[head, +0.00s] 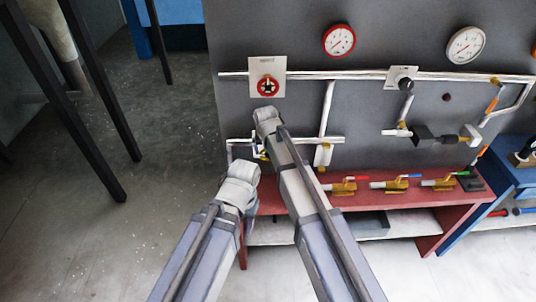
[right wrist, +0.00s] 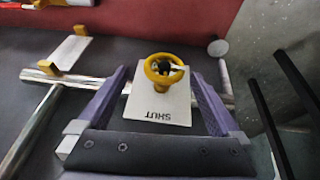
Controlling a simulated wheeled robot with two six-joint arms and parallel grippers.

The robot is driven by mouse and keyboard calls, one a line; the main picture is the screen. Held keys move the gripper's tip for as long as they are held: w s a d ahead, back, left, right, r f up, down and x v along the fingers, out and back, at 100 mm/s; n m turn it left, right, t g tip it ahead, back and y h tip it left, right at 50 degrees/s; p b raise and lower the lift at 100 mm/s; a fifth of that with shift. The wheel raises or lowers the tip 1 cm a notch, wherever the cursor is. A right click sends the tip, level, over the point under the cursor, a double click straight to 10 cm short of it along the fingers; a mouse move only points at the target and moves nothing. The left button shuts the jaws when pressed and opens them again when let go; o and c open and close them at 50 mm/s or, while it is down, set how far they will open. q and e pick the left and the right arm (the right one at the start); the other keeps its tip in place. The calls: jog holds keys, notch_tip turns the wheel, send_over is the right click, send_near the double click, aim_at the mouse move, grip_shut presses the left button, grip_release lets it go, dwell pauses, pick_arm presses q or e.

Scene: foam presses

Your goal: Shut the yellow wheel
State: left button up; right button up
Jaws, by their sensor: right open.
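The yellow wheel (right wrist: 163,70) shows in the right wrist view, with a dark hub and a pale mark, in front of a white plate (right wrist: 158,108) lettered SHUT, upside down in this view. My right gripper (right wrist: 160,78) is open, its purple fingers on either side of the plate and wheel, apart from the wheel. In the head view only a bit of yellow (head: 262,155) shows beside my right arm; the rest is hidden. My left arm ends at a grey wrist (head: 240,182) just below left of it; its fingers cannot be made out.
A red handwheel (head: 268,86) is on the panel above. Pale pipes (head: 345,75) and two gauges (head: 339,40) are on the grey panel. A red bench (head: 405,195) with several yellow valves stands below right. Dark posts (head: 105,90) stand at left; the floor between is clear.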

jog(key=b+x, duration=0.5)
jog(key=w+a+b+x, duration=0.1)
jog(key=b+x, duration=0.1)
jog(key=x, duration=0.1)
jog(key=shift+r, duration=0.1)
jog(key=shift+s+r, duration=0.1)
dwell(0.3)
jog(key=c, duration=1.1)
jog(key=shift+d, duration=0.1)
